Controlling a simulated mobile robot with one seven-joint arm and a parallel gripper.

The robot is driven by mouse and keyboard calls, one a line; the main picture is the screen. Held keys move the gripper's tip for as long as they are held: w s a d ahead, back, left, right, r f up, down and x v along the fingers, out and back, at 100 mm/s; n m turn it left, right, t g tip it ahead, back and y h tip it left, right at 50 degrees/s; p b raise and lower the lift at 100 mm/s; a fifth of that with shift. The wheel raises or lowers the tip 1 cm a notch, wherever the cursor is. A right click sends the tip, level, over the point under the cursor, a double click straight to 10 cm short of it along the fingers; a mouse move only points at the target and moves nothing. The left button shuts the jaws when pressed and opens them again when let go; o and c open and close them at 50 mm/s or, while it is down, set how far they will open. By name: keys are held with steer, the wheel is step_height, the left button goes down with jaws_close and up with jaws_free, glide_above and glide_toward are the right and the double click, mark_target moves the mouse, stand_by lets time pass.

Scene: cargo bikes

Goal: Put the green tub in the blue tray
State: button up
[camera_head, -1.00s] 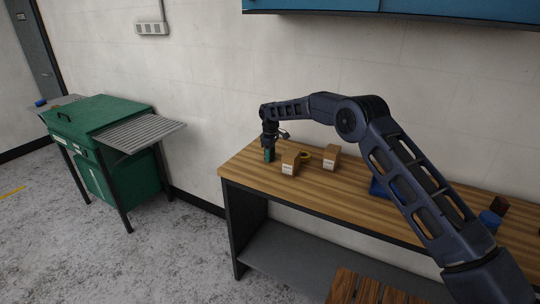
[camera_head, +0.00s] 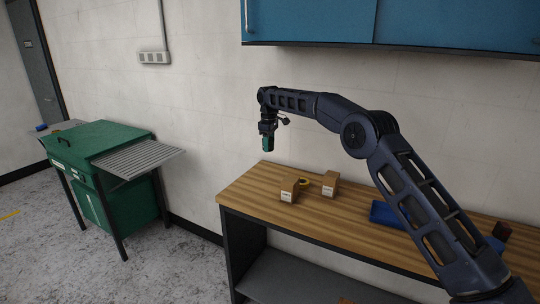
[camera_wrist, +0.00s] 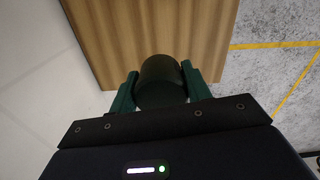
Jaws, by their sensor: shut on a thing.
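The green tub (camera_head: 268,144) is in my gripper (camera_head: 268,148), held in the air above the left end of the wooden bench. In the wrist view the tub (camera_wrist: 161,80) looks dark and round, and the two green fingers of my gripper (camera_wrist: 161,92) are shut on its sides. The blue tray (camera_head: 383,213) lies on the bench to the right, partly hidden behind my arm. The tub is well to the left of the tray and higher than it.
A blue item (camera_head: 496,243) and a dark brown block (camera_head: 502,231) are at the right. Blue cabinets (camera_head: 440,22) hang above.

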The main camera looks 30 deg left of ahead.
steer(key=shift+r, duration=0.5)
steer(key=shift+w+d+r, duration=0.2)
steer(key=shift+w+d, duration=0.05)
steer(key=shift+d, duration=0.05)
steer(key=w+d+r, duration=0.1)
steer(key=w+d, duration=0.2)
steer(key=d, duration=0.3)
steer(key=w+d+r, duration=0.1)
steer(key=w+d, duration=0.3)
steer(key=d, duration=0.3)
glide_above(390, 217)
steer(key=f, duration=0.2)
step_height(390, 217, down, 20)
steer(key=shift+r, duration=0.2)
steer(key=shift+f, duration=0.15)
